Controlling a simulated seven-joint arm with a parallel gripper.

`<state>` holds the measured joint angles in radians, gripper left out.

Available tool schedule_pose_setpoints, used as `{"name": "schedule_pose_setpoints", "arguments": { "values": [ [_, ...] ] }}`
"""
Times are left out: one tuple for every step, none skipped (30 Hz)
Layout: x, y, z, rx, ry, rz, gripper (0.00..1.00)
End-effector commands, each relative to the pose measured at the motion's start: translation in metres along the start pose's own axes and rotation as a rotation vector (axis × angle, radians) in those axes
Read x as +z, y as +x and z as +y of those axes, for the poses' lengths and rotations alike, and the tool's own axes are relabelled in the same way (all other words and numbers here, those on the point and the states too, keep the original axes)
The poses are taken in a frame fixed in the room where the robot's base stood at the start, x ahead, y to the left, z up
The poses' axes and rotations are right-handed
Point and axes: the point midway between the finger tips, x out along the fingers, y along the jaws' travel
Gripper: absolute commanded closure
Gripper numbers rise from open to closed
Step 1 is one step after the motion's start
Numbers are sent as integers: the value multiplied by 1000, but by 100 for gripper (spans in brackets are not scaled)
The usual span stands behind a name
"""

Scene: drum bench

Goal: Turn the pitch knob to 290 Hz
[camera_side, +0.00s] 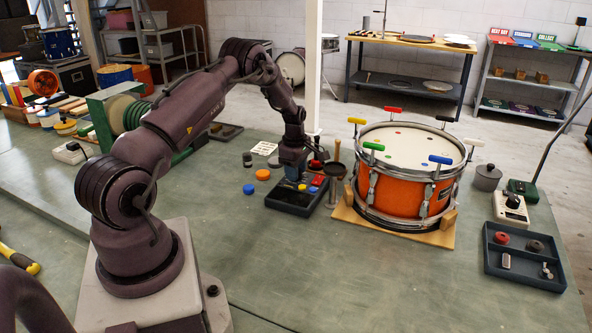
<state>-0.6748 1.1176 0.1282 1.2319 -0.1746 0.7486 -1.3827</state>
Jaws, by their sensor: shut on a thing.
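An orange drum (402,198) with coloured tuning keys stands on a wooden base right of the box. A dark tray (522,274) and white knobbed device (510,210) are far right.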

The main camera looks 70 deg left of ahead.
Motion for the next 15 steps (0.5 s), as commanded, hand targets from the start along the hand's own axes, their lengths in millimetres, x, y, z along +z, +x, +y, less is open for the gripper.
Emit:
{"name": "schedule_pose_setpoints", "arguments": {
  "values": [
    [0,0,0,1,23,-1,87],
    [0,0,0,1,40,-2,87],
    [0,0,0,1,64,-3,87],
    [0,-1,0,1,85,-5,87],
    [0,-1,0,1,107,-6,87],
    [0,-1,0,1,138,-7,87],
    [0,-1,0,1,163,-9,87],
    [0,-1,0,1,189,-10,87],
    [0,-1,0,1,225,-12,87],
    [0,-1,0,1,253,-14,87],
    [0,-1,0,1,281,-16,87],
    [0,-1,0,1,320,-18,87],
    [0,-1,0,1,348,-20,87],
    [0,-1,0,1,376,-21,87],
    [-1,-1,0,1,414,-23,87]
  ]
}}
